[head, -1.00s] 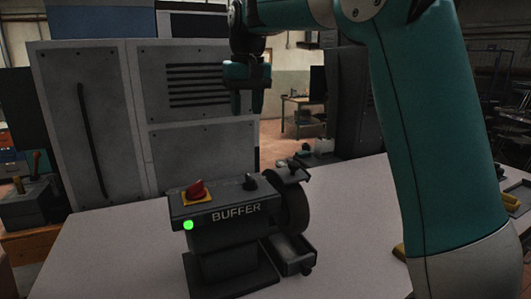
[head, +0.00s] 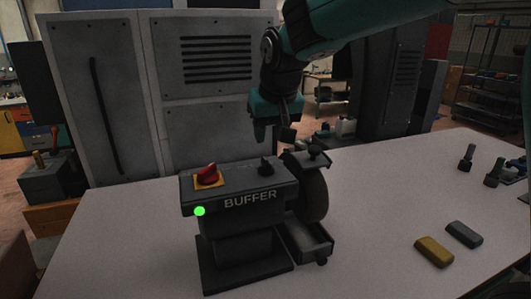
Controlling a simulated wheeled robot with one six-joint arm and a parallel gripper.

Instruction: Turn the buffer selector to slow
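The buffer (head: 238,220) is a dark grey machine on the light table, with "BUFFER" lettered on its front. A small black knob (head: 265,166), which looks like the selector, sits on the right of its top. Its setting and any markings are too small to read. A green lamp (head: 199,211) glows on the front left. My teal gripper (head: 273,138) points down just above and behind the black knob, apart from it. Its finger gap is unclear.
A dark wheel (head: 315,195) and an open drawer (head: 307,241) are on the buffer's right side. A tan block (head: 434,251) and a grey block (head: 464,234) lie on the table (head: 375,215) at right. A grey cabinet (head: 95,100) stands behind.

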